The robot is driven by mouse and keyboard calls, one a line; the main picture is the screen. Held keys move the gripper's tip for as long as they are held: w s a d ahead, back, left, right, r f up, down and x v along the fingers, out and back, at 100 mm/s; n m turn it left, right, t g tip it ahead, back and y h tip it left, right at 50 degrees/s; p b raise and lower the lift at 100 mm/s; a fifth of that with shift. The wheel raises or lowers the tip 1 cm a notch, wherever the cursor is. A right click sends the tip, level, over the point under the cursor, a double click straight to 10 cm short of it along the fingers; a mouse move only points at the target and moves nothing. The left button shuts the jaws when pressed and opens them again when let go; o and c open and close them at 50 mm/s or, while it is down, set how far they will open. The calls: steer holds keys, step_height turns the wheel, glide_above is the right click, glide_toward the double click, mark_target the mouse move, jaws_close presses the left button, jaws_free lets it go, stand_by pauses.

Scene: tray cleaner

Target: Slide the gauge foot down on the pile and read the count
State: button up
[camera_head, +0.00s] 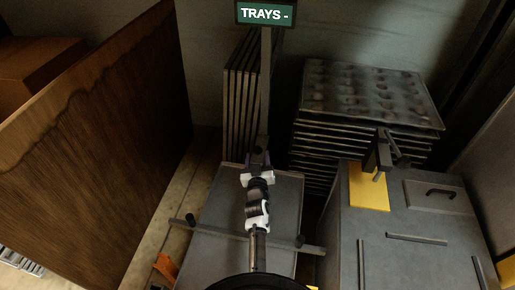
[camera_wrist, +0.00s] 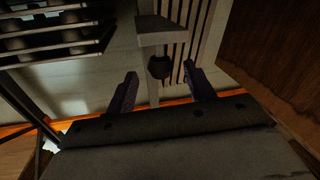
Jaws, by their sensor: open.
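The gauge post (camera_head: 265,85) stands upright at centre, topped by a green sign (camera_head: 265,14) reading "TRAYS -". The pile of dark trays (camera_head: 371,95) stands to its right; its top tray holds rows of round dimples. My gripper (camera_head: 258,158) is low in front of the post. In the wrist view my gripper (camera_wrist: 161,88) is open, its purple fingers on either side of a dark round knob (camera_wrist: 160,67). The knob shows between the fingers, apart from both. A grey block (camera_wrist: 163,37), perhaps the gauge foot, is beside the knob on the post.
A large brown board (camera_head: 110,130) leans on the left. Several thin panels (camera_head: 240,95) stand upright behind the post. A grey machine (camera_head: 410,230) with a yellow plate (camera_head: 368,190) and a dark handle (camera_head: 440,191) fills the lower right.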

mark_target(260, 144)
steer(key=w+b, duration=0.1)
steer(key=w, duration=0.5)
steer(key=shift+b, duration=0.3)
jaws_close()
